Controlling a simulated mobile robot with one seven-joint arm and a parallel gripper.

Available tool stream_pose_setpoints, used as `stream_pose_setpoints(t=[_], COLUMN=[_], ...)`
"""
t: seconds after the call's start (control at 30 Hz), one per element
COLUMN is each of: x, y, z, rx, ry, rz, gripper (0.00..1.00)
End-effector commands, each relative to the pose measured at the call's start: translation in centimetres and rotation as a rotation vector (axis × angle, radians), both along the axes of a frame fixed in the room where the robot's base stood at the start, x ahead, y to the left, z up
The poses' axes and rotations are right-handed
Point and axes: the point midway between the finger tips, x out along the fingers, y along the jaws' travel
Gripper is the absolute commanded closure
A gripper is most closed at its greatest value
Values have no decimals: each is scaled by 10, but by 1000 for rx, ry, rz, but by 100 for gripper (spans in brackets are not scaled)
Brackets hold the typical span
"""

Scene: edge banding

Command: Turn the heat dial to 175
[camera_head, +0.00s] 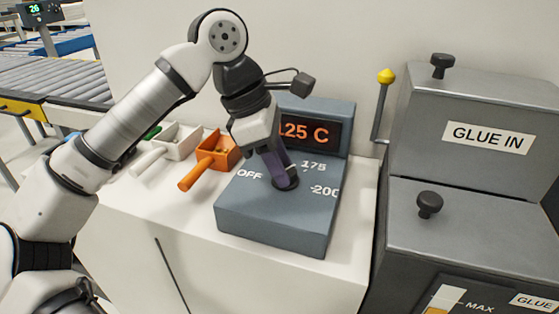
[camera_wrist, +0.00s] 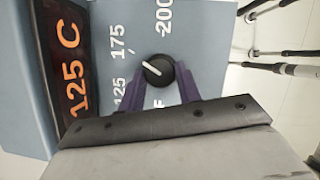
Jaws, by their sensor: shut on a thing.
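The black heat dial (camera_wrist: 157,70) sits on top of a blue-grey control box (camera_head: 265,225). My gripper (camera_head: 284,178) points down at it, and its purple fingers are shut on the dial's two sides. They hide most of the dial in the head view. In the wrist view my gripper's fingertips (camera_wrist: 158,84) flank the dial. A white pointer line on the dial lies slantwise, with one end toward the gap between the 125 and 175 marks. The orange display (camera_head: 308,132) reads 125 C; it also shows in the wrist view (camera_wrist: 75,65).
An orange scoop-like bin (camera_head: 205,165) and a white one (camera_head: 165,150) stand left of the box. A grey GLUE IN machine (camera_head: 465,180) with black knobs and a yellow-knobbed lever (camera_head: 382,105) stands at right. The white counter (camera_head: 130,205) is clear at front left.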

Motion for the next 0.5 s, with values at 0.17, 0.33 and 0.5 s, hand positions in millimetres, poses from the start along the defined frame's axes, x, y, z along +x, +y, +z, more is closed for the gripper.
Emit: stream_pose_setpoints(t=[0.17, 0.33, 0.5], x=[0, 0, 0], y=[0, 0, 0], z=[0, 0, 0], rx=[0, 1, 1], ry=[0, 0, 0], rz=[-1, 0, 0], gripper=[89, 64, 44])
